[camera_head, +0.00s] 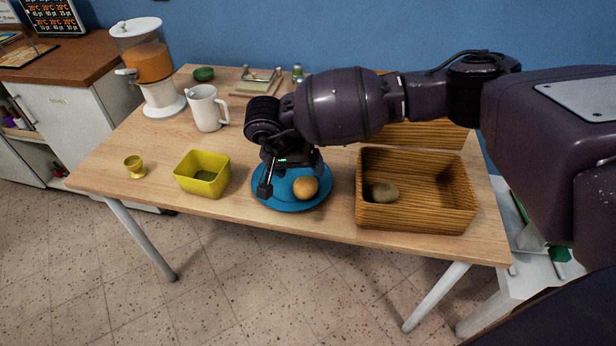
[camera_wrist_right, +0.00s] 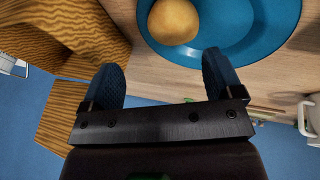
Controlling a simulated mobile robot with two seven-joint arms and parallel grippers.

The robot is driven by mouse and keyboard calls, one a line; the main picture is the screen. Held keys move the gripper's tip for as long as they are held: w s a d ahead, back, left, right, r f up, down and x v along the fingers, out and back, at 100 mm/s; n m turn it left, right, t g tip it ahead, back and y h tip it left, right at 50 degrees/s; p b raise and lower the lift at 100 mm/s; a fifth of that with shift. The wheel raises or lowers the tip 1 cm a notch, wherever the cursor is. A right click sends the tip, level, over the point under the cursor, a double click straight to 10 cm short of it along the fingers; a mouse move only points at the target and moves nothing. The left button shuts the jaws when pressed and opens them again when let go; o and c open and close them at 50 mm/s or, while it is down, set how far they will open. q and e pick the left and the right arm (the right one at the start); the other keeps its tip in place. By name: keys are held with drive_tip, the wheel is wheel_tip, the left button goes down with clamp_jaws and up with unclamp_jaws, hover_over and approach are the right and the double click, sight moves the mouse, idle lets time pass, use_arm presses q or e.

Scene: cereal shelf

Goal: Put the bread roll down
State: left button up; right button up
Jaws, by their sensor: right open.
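A round golden-brown bread roll (camera_head: 305,187) rests on the blue plate (camera_head: 274,201) near the table's front edge. My right gripper (camera_head: 289,174) is over the plate, beside the roll. In the right wrist view the gripper (camera_wrist_right: 163,72) has its two fingers spread with nothing between them. There the roll (camera_wrist_right: 173,21) lies just beyond the fingertips, on the blue plate (camera_wrist_right: 252,30), apart from both fingers. My left gripper is not in view.
Right of the plate stands a wooden basket (camera_head: 415,216) holding a brownish oval item (camera_head: 381,192); another basket (camera_head: 425,134) is behind. Left are a yellow bowl (camera_head: 203,184), a yellow egg cup (camera_head: 134,167), a white mug (camera_head: 206,110) and a juice dispenser (camera_head: 160,93).

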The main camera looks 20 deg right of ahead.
drive_tip(key=s+a+f+m+g+y, duration=0.25)
drive_tip(key=s+a+y, duration=0.25)
drive_tip(key=s+a, duration=0.25)
drive_tip(key=s+a+f+m+g+y, duration=0.2)
drive_tip(key=s+a+g+y, duration=0.15)
drive_tip(key=s+a, duration=0.4)
drive_tip(key=s+a+r+m+t+y, duration=0.1)
drive_tip(key=s+a+r+m+y, duration=0.5)
drive_tip(key=a+m+y, duration=0.45)
drive_tip(key=w+d+f+m+t+h, duration=0.25)
drive_tip(key=d+m+t, duration=0.7)
drive_tip(key=m, duration=0.75)
drive_tip(key=w+d+f+m+t+h, duration=0.25)
drive_tip(key=d+m+t, duration=0.75)
drive_tip(key=m, duration=0.7)
drive_tip(key=s+d+f+m+g+h, duration=0.4)
drive_tip(key=s+d+f+m+h, duration=0.5)
drive_tip(key=s+d+f+m, duration=0.3)
drive_tip(key=s+d+m, duration=0.2)
drive_tip(key=m, duration=0.1)
drive_tip(key=shift+s+d+f, duration=0.3)
drive_tip(key=shift+g, duration=0.25)
